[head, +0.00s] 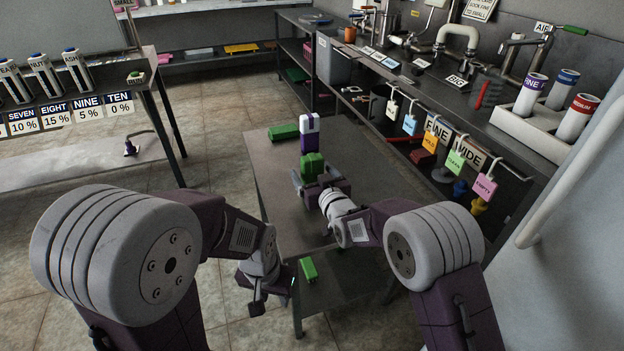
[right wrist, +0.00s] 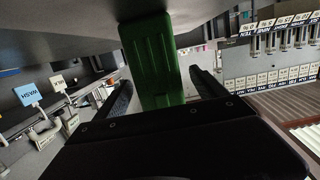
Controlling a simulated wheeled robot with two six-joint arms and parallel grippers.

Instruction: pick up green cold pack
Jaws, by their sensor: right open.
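A green pack (head: 312,163) stands on the grey table (head: 262,170), just beyond my right gripper (head: 321,182). In the right wrist view the green pack (right wrist: 153,60) lies between the open fingers of my right gripper (right wrist: 161,88), with a gap visible at least on the right side. A second green block (head: 284,132) lies farther back on the table, and another green block (head: 309,268) is lower, by the lower shelf. My left gripper (head: 262,298) hangs low beside the table's left front leg; its opening is unclear and it appears empty.
A purple and white block (head: 309,134) stands just behind the green pack. A dark counter (head: 400,83) with hanging coloured tags runs along the right. A rack with labelled canisters (head: 40,75) is at left. Tiled floor is free between.

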